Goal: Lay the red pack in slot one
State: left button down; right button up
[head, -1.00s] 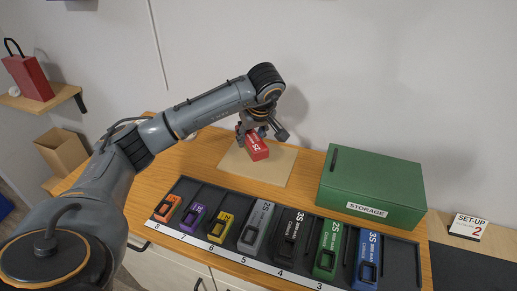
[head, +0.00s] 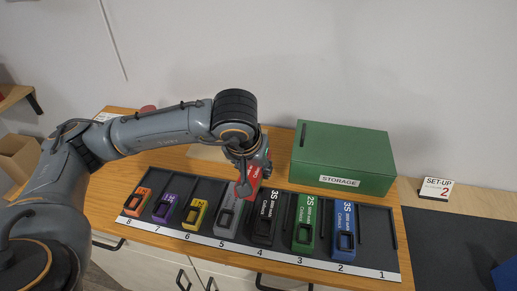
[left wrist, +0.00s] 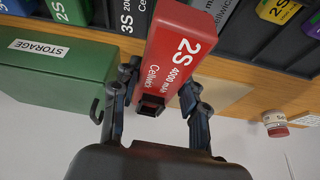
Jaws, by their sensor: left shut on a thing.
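The red pack (head: 254,179), lettered 2S 4000 mAh, is held in my left gripper (head: 252,174), above the back of the tray around slots five and four. It also shows in the left wrist view (left wrist: 178,50), between the two fingers of the left gripper (left wrist: 159,88), with its lettered face visible. The numbered black tray (head: 381,258) runs along the table front. Slot one (head: 376,232), at its right end, is empty. My right gripper is not in view.
The other slots hold packs, including a blue one (head: 344,222) in slot two and a green one (head: 304,216) in slot three. The green storage box (head: 350,160) stands behind the tray.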

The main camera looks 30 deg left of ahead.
aim_at(395, 263)
jog(key=k+l+z, duration=0.15)
jog(key=k+z, duration=0.15)
jog(key=k, duration=0.35)
jog(key=j+z, duration=0.25)
jog(key=z, duration=0.15)
jog(key=j+z, duration=0.6)
jog(key=z, duration=0.2)
jog(key=j+z, duration=0.25)
jog(key=z, duration=0.15)
jog(key=j, duration=0.25)
jog(key=k+j, duration=0.15)
